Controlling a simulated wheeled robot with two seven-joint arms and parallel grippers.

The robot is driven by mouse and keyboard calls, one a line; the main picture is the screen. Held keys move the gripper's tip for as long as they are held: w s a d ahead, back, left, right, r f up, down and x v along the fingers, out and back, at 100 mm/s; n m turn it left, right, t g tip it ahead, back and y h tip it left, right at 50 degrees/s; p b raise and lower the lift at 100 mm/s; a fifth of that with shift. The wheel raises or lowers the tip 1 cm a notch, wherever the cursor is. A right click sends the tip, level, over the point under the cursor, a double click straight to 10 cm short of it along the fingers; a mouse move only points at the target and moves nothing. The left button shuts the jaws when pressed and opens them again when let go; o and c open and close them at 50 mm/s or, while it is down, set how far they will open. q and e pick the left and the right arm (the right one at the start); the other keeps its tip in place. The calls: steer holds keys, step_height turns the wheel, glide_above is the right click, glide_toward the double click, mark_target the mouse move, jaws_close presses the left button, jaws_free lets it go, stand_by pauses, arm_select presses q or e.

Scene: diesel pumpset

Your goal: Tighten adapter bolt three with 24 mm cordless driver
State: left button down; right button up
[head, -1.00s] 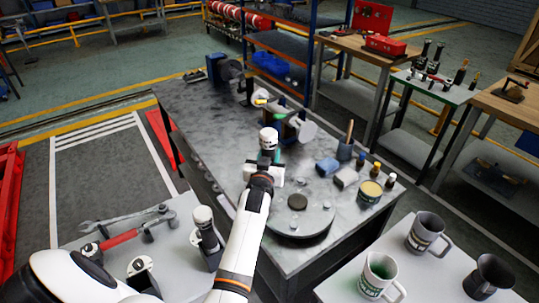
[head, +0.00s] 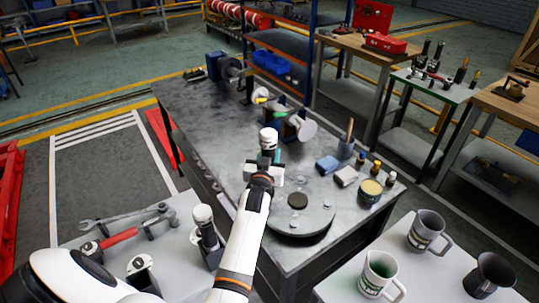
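A cordless driver (head: 268,137) with a white top, a dark band and a teal body stands upright in my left gripper (head: 265,172). The fingers close around its lower body. Its socket end is hidden by the gripper, and I cannot tell its size. The round grey adapter plate (head: 312,222) lies on the dark bench, with several bolts around a dark centre hub (head: 298,201). The gripper and driver are at the plate's far-left edge. I cannot tell which bolt is three or whether the socket touches one. My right gripper is not in view.
A second white-topped driver (head: 203,216) stands in a dark holder on the left table, near wrenches and a red-handled hammer (head: 120,238). Blue and grey cloths, small bottles and a tin (head: 370,190) lie right of the plate. Mugs (head: 379,272) stand on the right table.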

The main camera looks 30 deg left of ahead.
arm_select(q)
steer(key=shift+f, duration=0.2)
stand_by(0.7)
steer(key=shift+s+f+b, duration=0.15)
steer(key=shift+f+b, duration=0.05)
steer(key=shift+b, duration=0.15)
steer(key=shift+r, duration=0.1)
stand_by(0.3)
